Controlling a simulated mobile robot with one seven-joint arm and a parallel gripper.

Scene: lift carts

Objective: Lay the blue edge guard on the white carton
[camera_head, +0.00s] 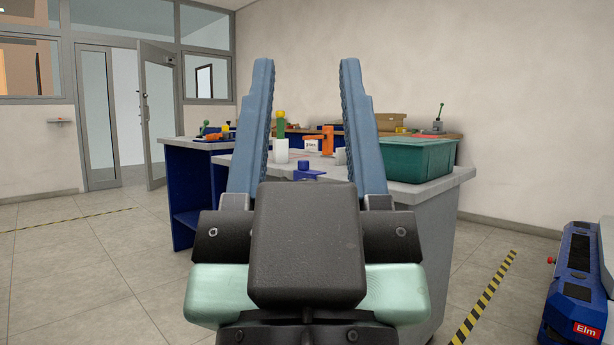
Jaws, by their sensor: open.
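My gripper (307,72) is open and empty in the head view, its two long blue-grey fingers pointing up and away from me. Between the fingers I see part of a grey worktop. A small blue angled piece with a round blue knob (306,171), possibly the blue edge guard, sits near the worktop's front edge, apart from the fingers. A small white block (281,154) stands behind it to the left, below a green and yellow piece. A pale block (341,157) is partly hidden by the right finger. I cannot tell which is the white carton.
A green bin (410,159) stands on the right of the grey worktop (440,184). An orange tool (327,140) and brown boxes (390,121) are farther back. A blue machine (578,285) stands on the floor at right. The floor at left is clear.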

